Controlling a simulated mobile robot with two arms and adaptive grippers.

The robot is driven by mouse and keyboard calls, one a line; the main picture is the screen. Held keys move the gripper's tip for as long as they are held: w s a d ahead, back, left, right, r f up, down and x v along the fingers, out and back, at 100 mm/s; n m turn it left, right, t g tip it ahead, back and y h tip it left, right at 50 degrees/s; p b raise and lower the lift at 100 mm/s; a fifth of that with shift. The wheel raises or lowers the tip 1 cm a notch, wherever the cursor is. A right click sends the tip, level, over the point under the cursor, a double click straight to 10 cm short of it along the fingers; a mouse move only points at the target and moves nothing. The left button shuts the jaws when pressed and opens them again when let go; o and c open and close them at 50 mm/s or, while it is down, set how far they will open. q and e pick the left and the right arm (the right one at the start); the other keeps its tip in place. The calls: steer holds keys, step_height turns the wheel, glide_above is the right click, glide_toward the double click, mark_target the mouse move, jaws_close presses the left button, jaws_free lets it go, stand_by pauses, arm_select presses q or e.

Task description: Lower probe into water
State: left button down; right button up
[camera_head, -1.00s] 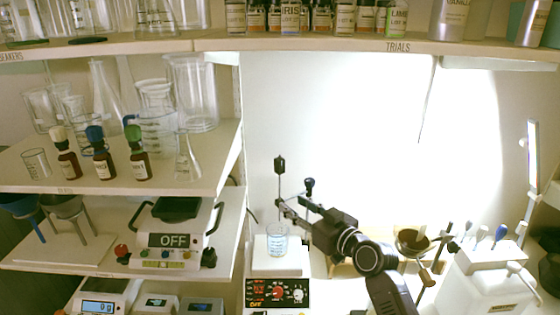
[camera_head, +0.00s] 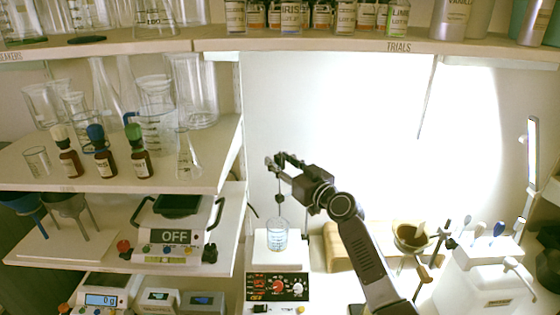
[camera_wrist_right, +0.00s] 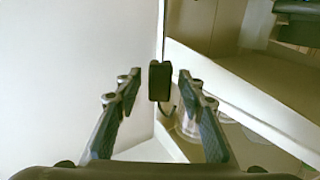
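The thin dark probe (camera_head: 279,198) stands upright over the glass beaker of pale blue water (camera_head: 277,237) in the head view. Its lower end reaches down to the beaker; I cannot tell clearly how deep it sits in the water. My right gripper (camera_head: 276,161) is above the probe's dark part. The right wrist view shows my right gripper's two fingers (camera_wrist_right: 160,78) apart, with a black block (camera_wrist_right: 160,82) between the tips and gaps on both sides. The beaker also shows there, low and blurred (camera_wrist_right: 188,126). My left gripper is out of view.
The beaker stands on a white plate (camera_head: 265,263) behind a black control panel (camera_head: 276,287). Shelves with glassware and dropper bottles (camera_head: 69,160) are at the left.

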steer(key=shift+w+a, duration=0.1)
steer(key=shift+w, duration=0.1)
jaws_close()
steer(key=shift+f, duration=0.1)
